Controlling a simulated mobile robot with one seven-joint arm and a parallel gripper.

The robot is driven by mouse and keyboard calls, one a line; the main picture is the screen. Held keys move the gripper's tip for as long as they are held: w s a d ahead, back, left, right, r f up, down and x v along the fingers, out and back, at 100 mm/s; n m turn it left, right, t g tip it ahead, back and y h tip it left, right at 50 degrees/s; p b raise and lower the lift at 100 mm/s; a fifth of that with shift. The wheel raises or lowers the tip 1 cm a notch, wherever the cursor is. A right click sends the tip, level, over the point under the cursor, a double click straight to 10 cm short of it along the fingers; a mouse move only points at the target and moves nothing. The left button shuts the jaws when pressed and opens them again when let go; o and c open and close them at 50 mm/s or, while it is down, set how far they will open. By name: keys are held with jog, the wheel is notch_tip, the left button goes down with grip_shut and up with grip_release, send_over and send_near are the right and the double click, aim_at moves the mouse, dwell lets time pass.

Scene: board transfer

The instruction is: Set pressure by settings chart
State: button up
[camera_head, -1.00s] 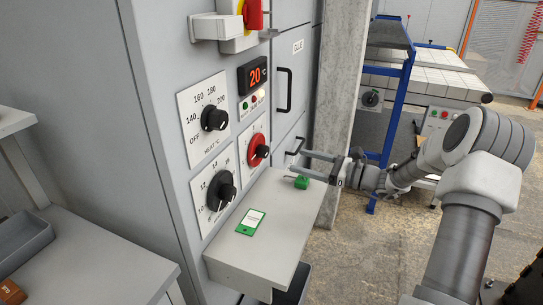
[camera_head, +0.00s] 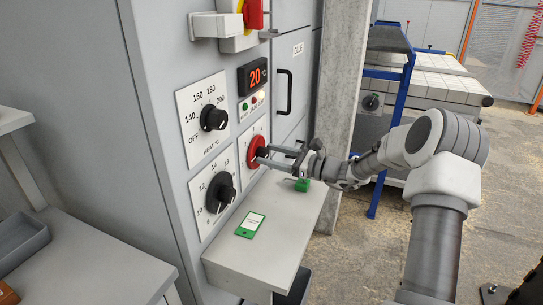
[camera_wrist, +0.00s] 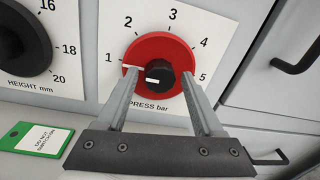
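The pressure dial, a red knob (camera_head: 256,153) with a black hub, sits on a white plate on the grey machine's front. In the wrist view the red knob (camera_wrist: 148,53) has a scale from 1 to 5 marked PRESS bar; its white mark lies on the left, near 1. My gripper (camera_head: 263,157) is at the dial. In the wrist view my gripper (camera_wrist: 160,75) is open, one finger on each side of the black hub (camera_wrist: 160,76), with gaps visible. Whether the fingers touch the red disc is unclear. I cannot make out a settings chart.
A height dial (camera_head: 220,194) is left of the pressure dial, a heat dial (camera_head: 213,118) above it. A door handle (camera_head: 284,92) is right of the display (camera_head: 253,76).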

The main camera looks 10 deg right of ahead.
grip_shut()
jog(key=shift+r+p, duration=0.1)
jog(key=shift+p, duration=0.35)
jog(key=shift+r+m+p, duration=0.2)
jog(key=shift+m+p, duration=0.4)
jog(key=shift+p, duration=0.35)
jog(key=m+p, duration=0.2)
jog(key=p, duration=0.2)
jog(key=m+p, duration=0.4)
jog(key=shift+d+f, duration=0.1)
jog(key=shift+f+m+p, duration=0.15)
jog(key=shift+m+p, duration=0.55)
jog(key=shift+p, duration=0.2)
jog(key=shift+f, duration=0.1)
